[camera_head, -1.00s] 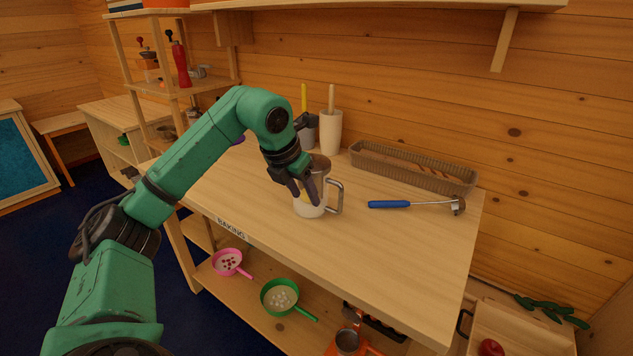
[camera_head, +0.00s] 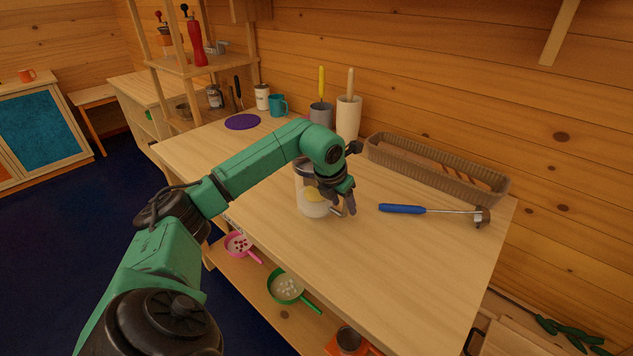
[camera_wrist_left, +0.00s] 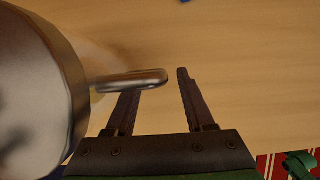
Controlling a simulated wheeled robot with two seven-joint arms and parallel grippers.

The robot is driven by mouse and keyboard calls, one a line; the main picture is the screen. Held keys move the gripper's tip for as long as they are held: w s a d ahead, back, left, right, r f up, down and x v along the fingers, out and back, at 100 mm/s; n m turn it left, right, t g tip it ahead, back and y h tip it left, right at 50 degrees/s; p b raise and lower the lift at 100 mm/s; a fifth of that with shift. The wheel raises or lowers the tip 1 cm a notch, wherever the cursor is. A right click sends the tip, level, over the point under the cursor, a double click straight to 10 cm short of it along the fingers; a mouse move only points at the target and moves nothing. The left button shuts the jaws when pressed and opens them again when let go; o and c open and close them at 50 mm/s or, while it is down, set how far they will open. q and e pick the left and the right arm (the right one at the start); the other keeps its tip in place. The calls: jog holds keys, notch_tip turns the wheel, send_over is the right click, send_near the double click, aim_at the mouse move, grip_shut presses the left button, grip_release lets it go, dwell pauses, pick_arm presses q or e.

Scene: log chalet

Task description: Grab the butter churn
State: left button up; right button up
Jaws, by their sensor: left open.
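The butter churn appears to be the clear jar (camera_head: 312,205) with a grey metal top, something yellow inside and a handle on its right. It stands upright on the table. In the left wrist view its metal top (camera_wrist_left: 30,85) fills the left side, and its metal handle (camera_wrist_left: 135,80) reaches toward the fingers. My left gripper (camera_head: 346,206) is open at the jar's handle side, pointing down and partly covering the jar and handle. In the wrist view the handle's end overlaps the left finger and lies in the gap of the gripper (camera_wrist_left: 155,85). Contact cannot be told.
A blue-handled tool (camera_head: 405,209) lies right of the jar. A long basket (camera_head: 440,178), a cream pot (camera_head: 348,120) with a stick and a grey cup (camera_head: 320,115) stand behind. Bare table (camera_head: 400,265) lies in front. Pans (camera_head: 287,287) are on the lower shelf.

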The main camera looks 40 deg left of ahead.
pick_arm(q)
jog(key=shift+x, duration=1.5)
jog(key=shift+d, duration=0.1)
grip_shut()
jog(key=shift+w+r, duration=0.1)
